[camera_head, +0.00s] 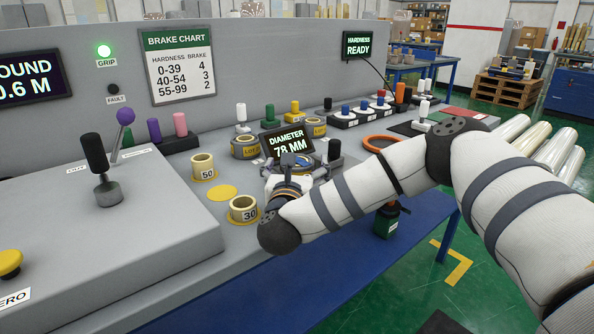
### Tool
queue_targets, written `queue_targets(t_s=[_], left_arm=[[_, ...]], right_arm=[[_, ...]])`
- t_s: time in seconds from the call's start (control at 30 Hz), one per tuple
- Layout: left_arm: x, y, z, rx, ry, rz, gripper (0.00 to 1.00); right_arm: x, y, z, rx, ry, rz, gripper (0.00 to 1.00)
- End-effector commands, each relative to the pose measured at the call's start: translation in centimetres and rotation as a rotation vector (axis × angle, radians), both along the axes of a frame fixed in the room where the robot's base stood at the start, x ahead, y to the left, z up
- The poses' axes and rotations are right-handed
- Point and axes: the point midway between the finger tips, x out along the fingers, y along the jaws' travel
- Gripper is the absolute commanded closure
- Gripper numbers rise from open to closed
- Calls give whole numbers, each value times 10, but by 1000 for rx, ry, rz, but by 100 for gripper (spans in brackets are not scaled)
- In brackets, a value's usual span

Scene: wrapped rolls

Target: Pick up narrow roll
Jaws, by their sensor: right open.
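My right arm comes in from the right and my right gripper (297,168) is over the bench beside the diameter display (287,143), which reads 78 MM. The gripper is open, and its wrist partly hides the space under it. A cream roll marked 30 (243,214) stands on a yellow spot just left of my right wrist. A cream roll marked 50 (203,172) stands on another yellow spot further left. The roll marked 30 looks shorter; I cannot tell widths surely. Whether anything lies between the fingers is hidden. My left gripper is not in view.
An empty yellow disc (222,193) lies between the two cream rolls. Grey rolls with yellow labels (245,149) stand behind. An orange ring (380,143) lies to the right. A raised control box (110,225) with levers fills the left. The bench's blue front edge (300,285) is below.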

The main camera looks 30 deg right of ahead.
Motion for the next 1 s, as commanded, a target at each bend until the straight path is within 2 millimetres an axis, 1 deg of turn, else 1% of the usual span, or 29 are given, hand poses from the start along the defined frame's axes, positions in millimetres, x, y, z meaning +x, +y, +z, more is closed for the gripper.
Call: queue_targets(t_s=[0.03,0.13,0.37,0.4,0.47,0.5,0.57,0.6,0.63,0.87,0.97,1.0], left_arm=[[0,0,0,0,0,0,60],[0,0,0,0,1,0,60],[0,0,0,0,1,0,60],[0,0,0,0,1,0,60],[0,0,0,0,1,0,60],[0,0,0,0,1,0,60],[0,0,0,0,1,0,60],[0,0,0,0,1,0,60],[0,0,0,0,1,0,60],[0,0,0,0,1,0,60],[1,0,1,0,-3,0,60],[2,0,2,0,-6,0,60]], right_arm=[[7,-6,1,-1,-2,-3,12],[15,-13,0,0,0,0,12],[17,-14,0,0,0,0,12],[17,-14,0,0,0,0,21],[17,-14,0,0,0,0,35],[17,-14,0,0,0,1,44],[17,-14,0,0,0,1,57],[17,-14,0,0,0,0,66],[17,-14,0,0,0,1,73],[17,-14,1,0,-1,0,73],[17,-14,14,0,-4,0,73],[17,-14,24,2,-7,1,73]])
